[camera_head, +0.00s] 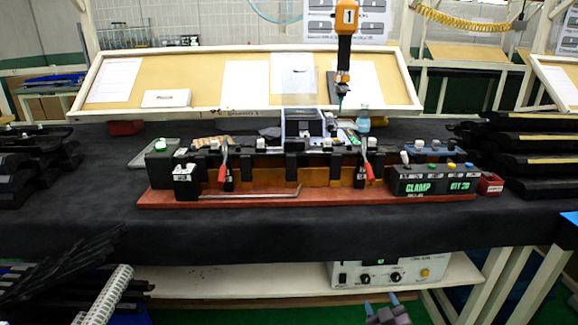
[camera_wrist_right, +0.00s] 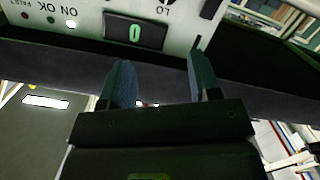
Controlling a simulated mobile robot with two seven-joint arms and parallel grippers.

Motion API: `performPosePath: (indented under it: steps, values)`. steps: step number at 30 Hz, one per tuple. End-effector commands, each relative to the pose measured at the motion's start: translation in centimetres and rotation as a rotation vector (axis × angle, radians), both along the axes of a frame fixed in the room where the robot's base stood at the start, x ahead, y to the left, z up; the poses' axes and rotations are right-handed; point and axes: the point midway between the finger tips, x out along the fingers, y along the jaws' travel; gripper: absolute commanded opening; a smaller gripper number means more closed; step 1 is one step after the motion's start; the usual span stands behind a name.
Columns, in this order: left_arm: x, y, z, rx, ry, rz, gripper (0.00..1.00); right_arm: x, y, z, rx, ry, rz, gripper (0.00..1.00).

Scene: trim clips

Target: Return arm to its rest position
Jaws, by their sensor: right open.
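My right gripper (camera_head: 381,303) shows at the bottom edge of the head view, below the front of the table and in front of a white control box. Its two fingers are apart with nothing between them. In the right wrist view the open gripper (camera_wrist_right: 160,82) faces the control box, and its fingertips show below a dark display. The gap between the fingers is empty. My left gripper cannot be made out in the head view.
A clamp fixture on a red base (camera_head: 300,198) stands on the dark table (camera_head: 290,234). The control box (camera_head: 392,273) sits on a shelf (camera_head: 230,283) under it. Black trim parts are stacked at the left (camera_head: 35,160) and right (camera_head: 525,150). An orange tool (camera_head: 346,18) hangs above.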

Motion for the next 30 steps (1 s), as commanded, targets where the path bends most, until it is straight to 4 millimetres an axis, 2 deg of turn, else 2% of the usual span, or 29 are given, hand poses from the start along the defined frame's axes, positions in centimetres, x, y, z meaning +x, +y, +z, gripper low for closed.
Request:
performPosePath:
  steps: [1, 8, 15, 23, 26, 30]
  values:
    - [0.2, 0.0, 0.4, 0.000, -0.008, 0.000, 0.43, -0.8, -0.3, 1.2, 0.029, 0.004, -0.005, 0.57]
    - [0.5, -0.3, 1.6, -0.005, -0.028, -0.001, 0.43, -6.3, -1.1, 3.3, 0.162, 0.074, -0.026, 0.57]
    - [0.8, -0.2, 3.5, -0.007, -0.058, 0.006, 0.43, -15.0, -1.8, 4.8, 0.271, 0.180, -0.047, 0.57]
    - [0.5, -0.2, 5.4, -0.013, -0.072, 0.019, 0.43, -25.1, -2.1, 5.6, 0.316, 0.298, -0.064, 0.57]
    - [0.7, -0.2, 6.1, -0.013, -0.079, 0.020, 0.43, -28.9, -2.3, 5.5, 0.317, 0.339, -0.073, 0.57]
    - [0.8, -0.2, 6.9, -0.012, -0.085, 0.022, 0.43, -33.5, -2.8, 4.4, 0.312, 0.410, -0.095, 0.57]
